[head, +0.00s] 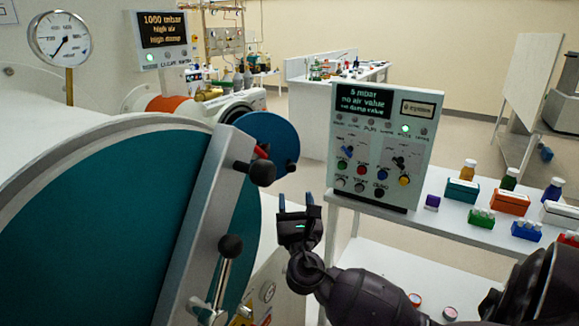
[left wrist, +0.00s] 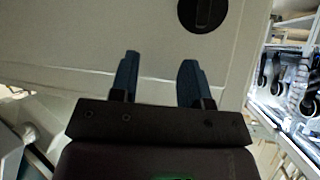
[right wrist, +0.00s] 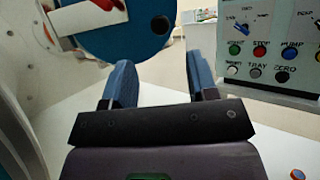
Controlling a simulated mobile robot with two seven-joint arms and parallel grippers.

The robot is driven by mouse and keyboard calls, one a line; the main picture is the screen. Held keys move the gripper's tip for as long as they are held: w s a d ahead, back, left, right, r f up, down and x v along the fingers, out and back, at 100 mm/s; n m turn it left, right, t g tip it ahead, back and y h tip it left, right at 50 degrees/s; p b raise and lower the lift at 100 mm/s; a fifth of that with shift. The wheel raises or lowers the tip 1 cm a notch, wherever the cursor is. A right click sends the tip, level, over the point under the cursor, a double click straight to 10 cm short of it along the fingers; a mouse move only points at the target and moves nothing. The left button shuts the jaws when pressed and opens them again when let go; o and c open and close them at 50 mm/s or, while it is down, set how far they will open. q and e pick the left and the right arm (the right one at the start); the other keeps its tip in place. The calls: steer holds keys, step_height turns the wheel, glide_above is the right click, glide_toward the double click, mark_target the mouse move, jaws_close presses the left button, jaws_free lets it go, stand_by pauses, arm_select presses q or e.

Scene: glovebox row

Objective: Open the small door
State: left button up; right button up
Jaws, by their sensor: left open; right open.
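The small door (head: 283,131) is a round blue disc beyond the large door's bar in the head view. My left gripper (left wrist: 160,65) is open and empty before a pale panel with a black round knob (left wrist: 203,12).
The large teal door (head: 100,225) with its grey bar and black-knobbed lever (head: 222,275) fills the left. A control panel (head: 380,150) stands on a white shelf right of my right gripper, beside bottles and boxes. A pressure gauge (head: 60,40) is at upper left.

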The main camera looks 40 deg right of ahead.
mark_target(291, 169)
steer(key=shift+y, duration=0.3)
steer(key=x, duration=1)
steer(key=shift+w+d+r+p, duration=0.25)
steer(key=shift+p, duration=0.15)
jaws_close()
